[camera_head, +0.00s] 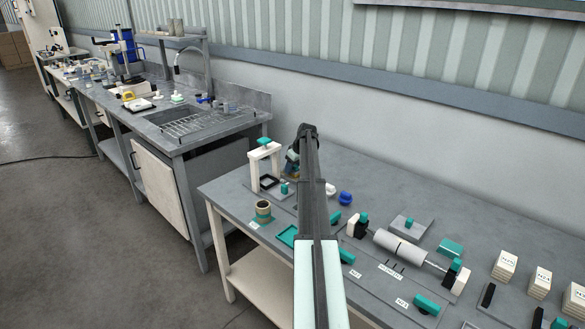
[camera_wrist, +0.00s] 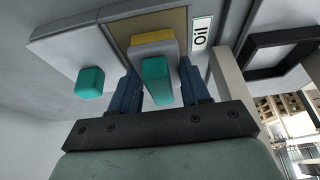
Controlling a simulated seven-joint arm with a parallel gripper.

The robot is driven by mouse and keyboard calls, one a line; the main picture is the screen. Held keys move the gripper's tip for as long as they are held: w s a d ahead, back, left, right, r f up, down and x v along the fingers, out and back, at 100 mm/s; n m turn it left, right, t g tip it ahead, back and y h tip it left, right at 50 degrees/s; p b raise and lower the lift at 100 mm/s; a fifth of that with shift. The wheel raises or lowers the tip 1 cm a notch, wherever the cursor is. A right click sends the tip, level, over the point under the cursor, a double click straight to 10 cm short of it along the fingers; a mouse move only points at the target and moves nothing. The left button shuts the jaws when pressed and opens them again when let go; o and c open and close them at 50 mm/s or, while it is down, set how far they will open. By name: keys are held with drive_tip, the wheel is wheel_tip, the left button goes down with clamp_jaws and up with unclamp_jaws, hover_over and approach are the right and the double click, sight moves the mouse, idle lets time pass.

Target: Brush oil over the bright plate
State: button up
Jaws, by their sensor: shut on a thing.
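My gripper (camera_wrist: 162,90) has its two dark blue fingers shut on the teal handle of a brush (camera_wrist: 157,82). The brush's yellow head (camera_wrist: 152,48) is over a tan surface marked by a white "Oil" label (camera_wrist: 202,34); contact cannot be told. A pale grey plate (camera_wrist: 60,42) lies left of it, with a teal knob (camera_wrist: 90,82) nearby. I cannot tell for sure whether this is the bright plate. In the head view my gripper (camera_head: 292,162) is mostly hidden behind my arm, beside the white stand, and the brush is not clear there.
The white stand (camera_head: 251,167) with a teal top and a black square frame (camera_wrist: 282,52) are close to my gripper. A white roller (camera_head: 399,246), a grey plate with a teal knob (camera_head: 426,233) and a blue round object (camera_head: 345,198) lie to the right. The back of the table is clear.

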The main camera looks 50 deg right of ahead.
drive_tip(key=shift+r, duration=0.1)
drive_tip(key=shift+r, duration=2.4)
drive_tip(key=shift+s+d+r, duration=0.1)
drive_tip(key=shift+s+d, duration=0.1)
drive_tip(key=shift+s, duration=0.1)
drive_tip(key=s+a, duration=1.3)
drive_tip(key=s, duration=0.1)
drive_tip(key=shift+s+a, duration=0.15)
drive_tip(key=shift+a, duration=0.2)
drive_tip(key=shift+s+a, duration=0.2)
drive_tip(key=shift+a, duration=0.1)
drive_tip(key=shift+f, duration=2.55)
drive_tip(key=shift+f, duration=0.5)
